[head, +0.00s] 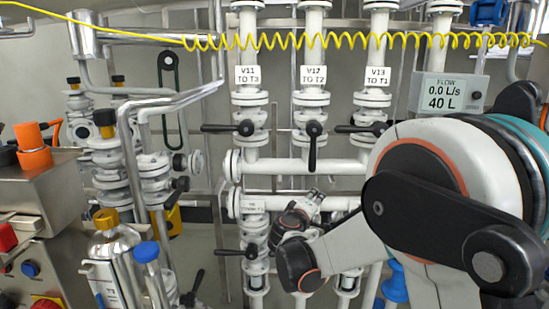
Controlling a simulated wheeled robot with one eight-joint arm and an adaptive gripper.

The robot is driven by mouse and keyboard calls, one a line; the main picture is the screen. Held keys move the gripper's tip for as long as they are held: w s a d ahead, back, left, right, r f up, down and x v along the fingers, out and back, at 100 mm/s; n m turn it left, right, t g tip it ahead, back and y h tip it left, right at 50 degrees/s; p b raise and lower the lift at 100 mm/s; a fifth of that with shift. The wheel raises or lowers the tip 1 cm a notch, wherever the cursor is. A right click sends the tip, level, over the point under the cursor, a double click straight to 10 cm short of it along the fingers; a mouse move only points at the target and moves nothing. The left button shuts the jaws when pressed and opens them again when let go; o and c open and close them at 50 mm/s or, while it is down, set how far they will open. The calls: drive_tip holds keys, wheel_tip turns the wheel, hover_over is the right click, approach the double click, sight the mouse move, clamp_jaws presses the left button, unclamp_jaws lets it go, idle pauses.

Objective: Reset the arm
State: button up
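My arm fills the right side of the head view, with a large white and black joint near the camera. Its thinner white link runs down and left to a dark wrist joint near the lower middle, in front of the white pipes (285,167). Part of my arm's end shows by the lower valves, beyond the wrist joint. The fingers of my gripper cannot be made out, so neither their opening nor anything held shows.
Valves labelled V11 (248,75), V12 (312,75) and V13 (377,75) have black handles. A flow display (447,92) reads 0.0 L/s, 40 L. A yellow coiled cable (290,41) crosses above. A metal console (35,190) and silver bottle (115,260) stand left.

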drive_tip(key=s+d+r+m+g+y+b, duration=0.1)
drive_tip(key=s+d+m+g, duration=0.1)
drive_tip(key=s+d, duration=0.35)
drive_tip(key=s+d+r+m+g, duration=0.1)
drive_tip(key=s+d, duration=0.1)
drive_tip(key=s, duration=0.6)
drive_tip(key=s+d+r+m+g+y+b, duration=0.1)
drive_tip(key=s+d+m+g, duration=0.15)
drive_tip(key=s, duration=0.35)
drive_tip(key=s+a+f+m+g+y+b, duration=0.1)
drive_tip(key=s+f, duration=0.3)
drive_tip(key=s, duration=0.7)
drive_tip(key=s+a+f+m+g+y+b, duration=0.1)
drive_tip(key=s+a+f+m+y, duration=0.1)
drive_tip(key=s, duration=0.9)
wheel_tip(320, 180, down, 2)
drive_tip(key=shift+s+a+f+y, duration=0.15)
drive_tip(key=shift+s+y, duration=0.25)
drive_tip(key=shift+y, duration=0.4)
